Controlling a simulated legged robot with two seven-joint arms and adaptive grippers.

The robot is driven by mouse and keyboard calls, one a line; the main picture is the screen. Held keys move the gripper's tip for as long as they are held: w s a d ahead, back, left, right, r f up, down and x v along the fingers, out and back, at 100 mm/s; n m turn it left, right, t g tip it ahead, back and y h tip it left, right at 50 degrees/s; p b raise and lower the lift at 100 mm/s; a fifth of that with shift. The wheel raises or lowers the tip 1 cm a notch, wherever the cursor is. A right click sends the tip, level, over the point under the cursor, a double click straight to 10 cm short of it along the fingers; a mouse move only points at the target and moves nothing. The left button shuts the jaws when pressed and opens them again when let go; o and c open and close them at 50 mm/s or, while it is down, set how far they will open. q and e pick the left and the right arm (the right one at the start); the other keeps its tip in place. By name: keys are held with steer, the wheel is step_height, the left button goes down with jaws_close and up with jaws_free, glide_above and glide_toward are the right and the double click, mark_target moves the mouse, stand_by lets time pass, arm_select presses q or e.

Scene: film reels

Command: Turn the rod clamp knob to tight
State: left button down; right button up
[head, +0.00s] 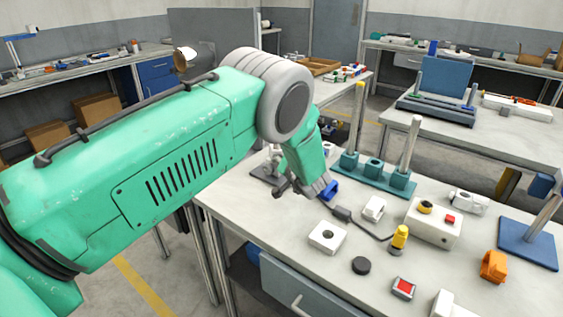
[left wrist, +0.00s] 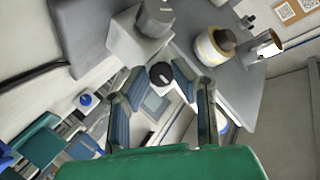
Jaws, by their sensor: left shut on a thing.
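My left gripper (head: 303,190) is low over the near bench at its left side, by the teal rod stand. In the left wrist view the fingers of my left gripper (left wrist: 162,88) stand on both sides of a dark round knob (left wrist: 160,75) with a white mark, and are shut on it. I take this as the rod clamp knob. It is hidden behind my gripper in the head view. The clamp body is not clear. The teal stand (head: 402,181) carries upright rods (head: 411,143). My right gripper is in neither view.
On the near bench (head: 225,200) stand a white block (head: 327,237), a black puck (head: 361,265), a yellow-tipped cable plug (head: 400,237), a white control box (head: 433,222), an orange clamp (head: 493,266) and a blue-based stand (head: 528,242). Grey floor lies left of the bench.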

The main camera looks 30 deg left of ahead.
arm_select(q)
steer(key=shift+w+r, duration=0.1)
stand_by(0.5)
steer(key=c, duration=1.3)
jaws_free()
steer(key=shift+d, duration=0.1)
steer(key=v, duration=1.2)
steer(key=shift+w+d+f, duration=0.1)
steer(key=shift+f, duration=0.1)
steer(key=shift+f, duration=0.1)
